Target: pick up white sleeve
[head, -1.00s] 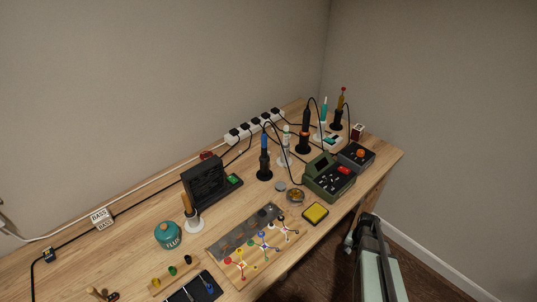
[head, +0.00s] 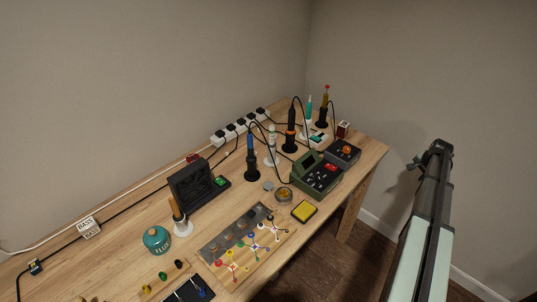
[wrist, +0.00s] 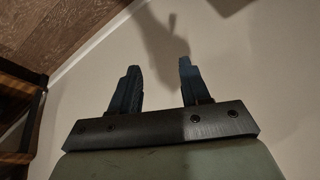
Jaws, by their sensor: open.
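I cannot make out a white sleeve for certain in either view. A small wooden rack (head: 155,285) at the near left of the bench carries small yellow, green and black pieces; no white one is clear among them. My gripper (head: 438,150) is in the air right of the bench, well away from everything on it. In the wrist view my gripper (wrist: 159,67) is open, with nothing between its two dark fingers. It faces the bare wall, where its shadow falls.
The wooden bench (head: 120,248) holds a teal flux jar (head: 156,240), a black fan box (head: 196,186), soldering irons in stands, a green station (head: 318,176), a yellow sponge (head: 304,211) and a wiring board (head: 268,250). Cables run along the back.

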